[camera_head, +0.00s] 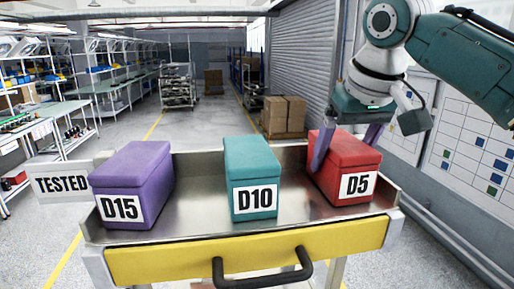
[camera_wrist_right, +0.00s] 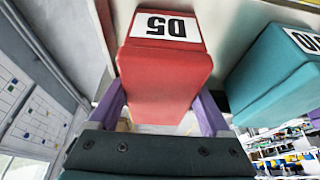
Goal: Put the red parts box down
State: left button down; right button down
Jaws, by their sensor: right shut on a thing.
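The red parts box (camera_head: 338,165), labelled D5, is at the right end of the metal tray (camera_head: 290,222) on the cart. My right gripper (camera_head: 347,142) comes down from above, with one purple finger on each side of the box, shut on it. In the right wrist view the red box (camera_wrist_right: 165,70) sits between the two fingers (camera_wrist_right: 162,112). The box is upright and slightly turned; I cannot tell whether its base touches the tray. My left gripper is not in view.
A teal box (camera_head: 252,165) labelled D10 stands mid-tray, apart from the red one. A purple box (camera_head: 133,182) labelled D15 stands at the left, near a TESTED sign (camera_head: 62,184). The tray has a raised rim and a yellow front (camera_head: 250,252) with a black handle (camera_head: 263,272).

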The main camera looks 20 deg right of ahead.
aim_at(346, 144)
jog(key=shift+f, duration=0.1)
grip_release()
jog(key=shift+r, duration=0.25)
jog(key=b+v, duration=0.3)
jog(key=v, duration=0.1)
jog(key=shift+s+a+b, duration=0.1)
jog(key=shift+b, duration=0.3)
jog(key=p+v, duration=0.2)
jog(key=v, duration=0.5)
jog(key=shift+s+r, duration=0.1)
jog(key=shift+r, duration=0.25)
